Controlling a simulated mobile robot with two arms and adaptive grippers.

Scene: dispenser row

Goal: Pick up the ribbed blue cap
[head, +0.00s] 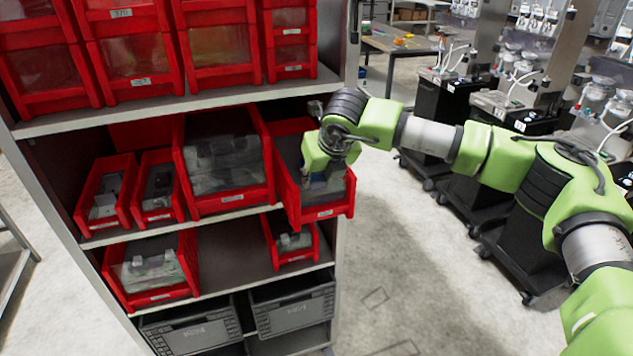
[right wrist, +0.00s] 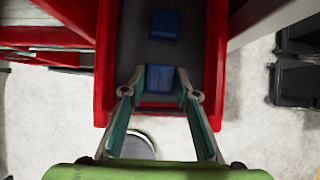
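In the right wrist view, one blue cap (right wrist: 158,80) lies between the fingertips of my right gripper (right wrist: 160,74). The fingers come close along both of its sides; I cannot tell whether they press on it. A second blue cap (right wrist: 165,24) lies farther back in the same red bin (right wrist: 105,62); ribs are too small to make out on either. In the head view, the red bin (head: 318,213) sticks out of the shelf, and my right gripper (head: 326,176) reaches down into it, hiding much of its inside. My left gripper is not in view.
Other red bins stand left of it on the same shelf, the closest being a large one (head: 228,200). A smaller red bin (head: 291,258) sits below, with grey crates (head: 291,308) at the bottom. The floor (head: 385,270) right of the shelf is clear.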

